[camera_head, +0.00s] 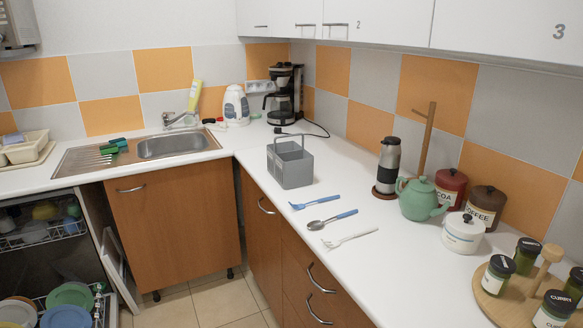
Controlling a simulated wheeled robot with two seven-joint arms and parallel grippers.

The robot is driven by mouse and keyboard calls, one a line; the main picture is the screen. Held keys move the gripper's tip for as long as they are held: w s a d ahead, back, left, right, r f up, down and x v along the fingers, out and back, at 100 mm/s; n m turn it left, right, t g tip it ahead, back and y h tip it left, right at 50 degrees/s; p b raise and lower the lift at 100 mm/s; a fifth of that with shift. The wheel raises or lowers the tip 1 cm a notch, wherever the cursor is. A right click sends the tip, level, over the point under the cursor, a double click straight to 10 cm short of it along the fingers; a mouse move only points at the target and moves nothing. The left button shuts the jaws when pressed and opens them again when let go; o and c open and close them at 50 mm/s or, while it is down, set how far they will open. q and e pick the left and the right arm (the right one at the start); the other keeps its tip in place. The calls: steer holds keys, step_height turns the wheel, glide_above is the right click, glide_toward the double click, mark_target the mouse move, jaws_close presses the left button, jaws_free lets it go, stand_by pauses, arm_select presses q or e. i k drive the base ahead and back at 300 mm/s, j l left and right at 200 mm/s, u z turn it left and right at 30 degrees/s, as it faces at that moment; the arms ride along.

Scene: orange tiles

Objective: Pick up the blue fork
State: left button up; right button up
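The blue fork (315,202) lies flat on the white countertop (262,210), just in front of the grey caddy. Its tines point left toward the counter's front edge and its handle points right. A spoon with a blue handle (332,219) lies nearer, roughly parallel to it and apart from it. A white fork (350,239) lies nearer still. Neither of my grippers is in view, and nothing covers the fork.
A grey caddy (290,166) with a handle stands behind the fork. A green teapot (420,199), a French press (388,166) and a white jar (463,233) stand to the right. An open dishwasher (50,260) is at lower left. The counter around the cutlery is clear.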

mark_target(300, 206)
steer(key=i+j+z, duration=0.1)
steer(key=j, duration=0.35)
steer(key=i+j+z, duration=0.1)
steer(key=j, duration=0.35)
steer(key=i+j, duration=0.15)
steer(key=j, duration=0.3)
steer(key=i+z, duration=0.05)
